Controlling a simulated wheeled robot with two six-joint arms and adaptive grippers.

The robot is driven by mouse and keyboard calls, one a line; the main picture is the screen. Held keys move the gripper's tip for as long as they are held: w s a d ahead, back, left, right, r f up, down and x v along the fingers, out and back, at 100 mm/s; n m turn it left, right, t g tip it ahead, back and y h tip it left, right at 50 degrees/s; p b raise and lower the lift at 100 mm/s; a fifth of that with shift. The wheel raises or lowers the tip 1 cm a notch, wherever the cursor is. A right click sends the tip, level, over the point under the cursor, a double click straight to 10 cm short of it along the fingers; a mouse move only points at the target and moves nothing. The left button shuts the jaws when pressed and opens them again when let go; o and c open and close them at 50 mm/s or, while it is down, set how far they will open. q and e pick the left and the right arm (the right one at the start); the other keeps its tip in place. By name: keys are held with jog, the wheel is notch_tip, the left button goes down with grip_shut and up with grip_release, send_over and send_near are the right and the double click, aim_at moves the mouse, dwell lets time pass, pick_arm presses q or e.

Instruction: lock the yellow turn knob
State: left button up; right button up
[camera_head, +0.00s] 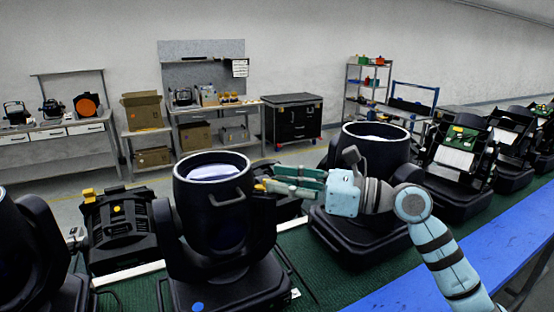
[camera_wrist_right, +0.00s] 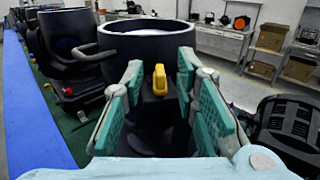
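The yellow turn knob (camera_wrist_right: 159,80) stands upright on the side of a black par can in the wrist view. In the head view the knob (camera_head: 259,187) is a small yellow spot at the right side of the par can (camera_head: 212,215). My right gripper (camera_head: 268,180) reaches in from the right, its green fingers pointing at the knob. In the wrist view the right gripper (camera_wrist_right: 160,70) is open, with one finger on each side of the knob and gaps between. My left gripper is not in view.
Another black par can (camera_head: 375,150) stands behind my right gripper. More fixtures line the green mat (camera_head: 330,265) to the right and left. A blue strip (camera_head: 480,245) runs along the near edge. Shelves and a black case (camera_head: 292,120) are at the back wall.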

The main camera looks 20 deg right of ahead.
jog(key=shift+w+a+f, duration=0.1)
jog(key=shift+w+a, duration=0.35)
jog(key=shift+a, duration=0.05)
grip_shut()
jog(key=n+g+y, duration=0.1)
jog(key=n+g+y+b, duration=0.1)
jog(key=shift+w+d+f+g, duration=0.1)
jog(key=shift+w+d+g, duration=0.05)
jog(key=shift+g, duration=0.25)
